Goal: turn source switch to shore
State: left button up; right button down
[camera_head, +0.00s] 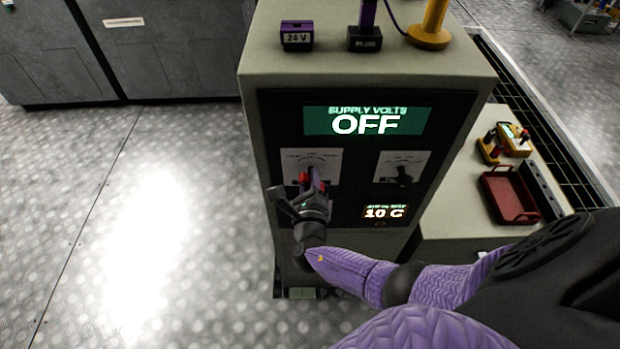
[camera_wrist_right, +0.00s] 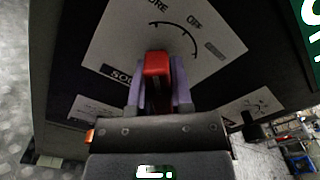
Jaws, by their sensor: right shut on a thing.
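The source switch has a red handle (camera_wrist_right: 156,66) in front of a pale dial plate (camera_wrist_right: 125,45), which is lettered "OFF" and partly "...ORE". In the head view the plate (camera_head: 327,156) is on the left of the cabinet's dark front panel, below a display (camera_head: 367,121) reading "SUPPLY VOLTS OFF". My right gripper (camera_head: 312,181) is at this switch. Its fingers (camera_wrist_right: 158,92) are on both sides of the red handle and shut on it. The handle points up toward the dial arc in the wrist view. The gripper hides the lower part of the plate. My left gripper is not seen.
A second dial with a black knob (camera_head: 403,177) is to the right on the same panel, above a small "10 C" readout (camera_head: 385,212). A red tray (camera_head: 509,195) and yellow devices are on the lower bench at right. Open metal floor (camera_head: 140,230) lies left.

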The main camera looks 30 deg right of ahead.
jog(key=c, duration=0.5)
grip_release()
jog(key=p+v, duration=0.2)
jog(key=v, duration=0.8)
jog(key=shift+f, duration=0.1)
